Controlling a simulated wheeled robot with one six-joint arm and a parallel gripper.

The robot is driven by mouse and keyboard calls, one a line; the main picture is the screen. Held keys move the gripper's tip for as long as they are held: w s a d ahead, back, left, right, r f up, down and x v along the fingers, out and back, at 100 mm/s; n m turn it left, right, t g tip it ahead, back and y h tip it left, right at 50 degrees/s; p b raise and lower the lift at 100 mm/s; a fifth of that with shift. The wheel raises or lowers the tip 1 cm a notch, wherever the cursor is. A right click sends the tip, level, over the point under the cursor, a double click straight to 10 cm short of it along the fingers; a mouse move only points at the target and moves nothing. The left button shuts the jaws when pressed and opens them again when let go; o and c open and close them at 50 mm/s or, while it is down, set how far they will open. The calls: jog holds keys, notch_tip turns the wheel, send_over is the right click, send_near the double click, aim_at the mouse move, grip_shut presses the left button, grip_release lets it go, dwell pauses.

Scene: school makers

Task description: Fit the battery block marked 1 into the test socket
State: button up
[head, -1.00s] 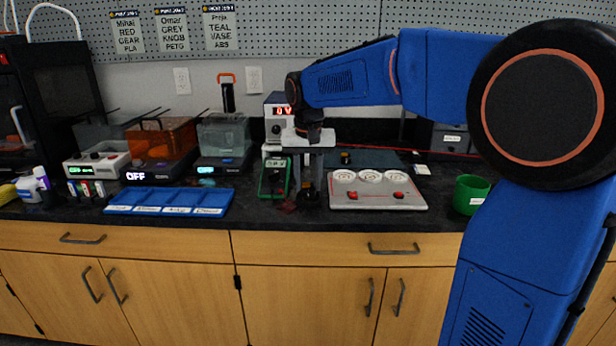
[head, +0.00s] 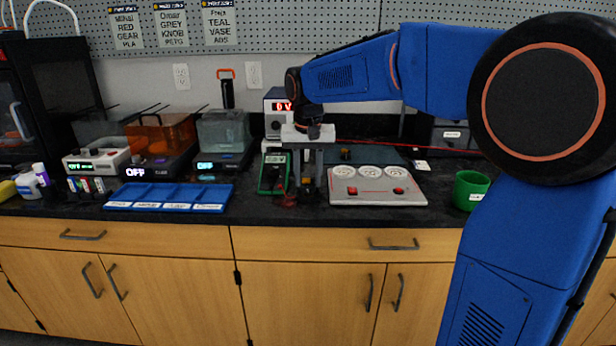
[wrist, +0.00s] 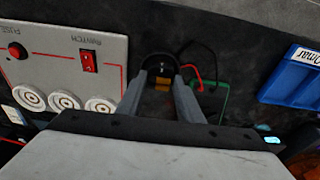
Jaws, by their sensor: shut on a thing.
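My gripper (head: 308,192) points down at the counter, just left of the grey panel. It is shut on a small dark block with an orange-brown patch, which I take as the battery block (wrist: 156,101). The block shows between the fingers in the wrist view; its mark cannot be read. A dark round shape (wrist: 159,65) shows just beyond the fingertips; I cannot tell whether it is the test socket or part of the block. I cannot tell whether the block is seated in anything.
The grey panel (head: 350,198) with three white round terminals and red controls stands right of my gripper. A green multimeter (head: 273,174) with leads is close on the left. A blue tray (head: 170,197) lies further left, a green cup (head: 470,190) at the far right.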

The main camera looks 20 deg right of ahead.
aim_at(308, 187)
jog(key=shift+f, duration=0.55)
dwell(0.4)
jog(key=o, duration=0.8)
jog(key=shift+s+a+r, duration=0.1)
jog(key=shift+s+r, duration=0.15)
jog(key=shift+r, duration=1.55)
jog(key=shift+s+a+r, duration=0.1)
jog(key=shift+s+r, duration=0.15)
jog(key=shift+r, duration=1.55)
jog(key=shift+s+a+r, duration=0.1)
jog(key=shift+s+r, duration=0.15)
jog(key=shift+r, duration=1.55)
jog(key=s+d+f+n+t, duration=0.1)
jog(key=s+d+f, duration=0.1)
jog(key=s+f, duration=0.4)
jog(key=s+d+f+n+t, duration=0.1)
jog(key=s+d+f, duration=0.2)
jog(key=s+f, duration=0.4)
jog(key=s+d+f+n+t, duration=0.1)
jog(key=s+f, duration=0.5)
jog(key=s, duration=1.2)
jog(key=shift+s+d+f, duration=0.15)
jog(key=shift+s+d, duration=0.05)
jog(key=shift+d, duration=0.2)
jog(key=shift+s+d+f, duration=0.1)
jog(key=shift+s+d, duration=0.1)
jog(key=shift+d, duration=0.2)
